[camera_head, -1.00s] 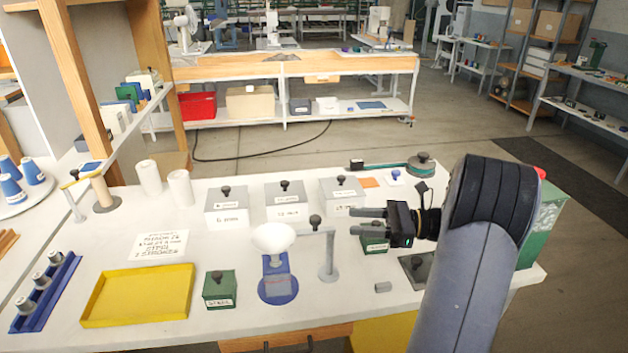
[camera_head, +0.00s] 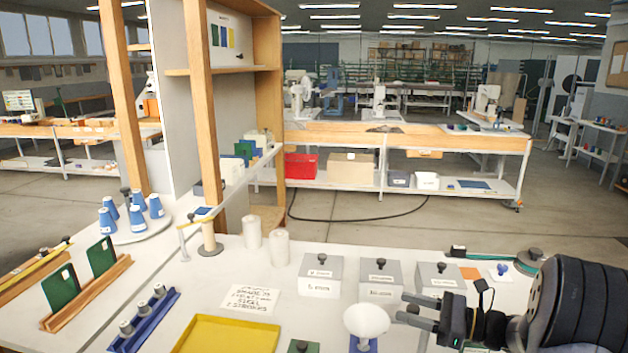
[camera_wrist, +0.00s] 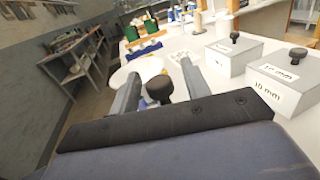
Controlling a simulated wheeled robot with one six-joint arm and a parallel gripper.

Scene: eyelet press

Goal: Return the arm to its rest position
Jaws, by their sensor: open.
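My gripper (camera_head: 408,308) is at the lower right of the head view, on my dark arm. Its two grey fingers point left and stand apart with nothing held between them. They are above the white bench (camera_head: 225,270), in front of the grey lidded boxes. In the wrist view the fingers (camera_wrist: 158,88) also show apart. A dark round knob (camera_wrist: 160,88) appears between them there, with a white round dish (camera_wrist: 138,70) behind it. The white funnel-like dish (camera_head: 366,321) stands just left of the fingers in the head view.
Three grey boxes with knobs (camera_head: 320,276) stand behind my gripper. A yellow tray (camera_head: 225,335), a blue rack (camera_head: 145,320) and a lettered card (camera_head: 250,300) lie to the left. White cylinders (camera_head: 280,248) and a wooden shelf frame (camera_head: 205,120) stand further back.

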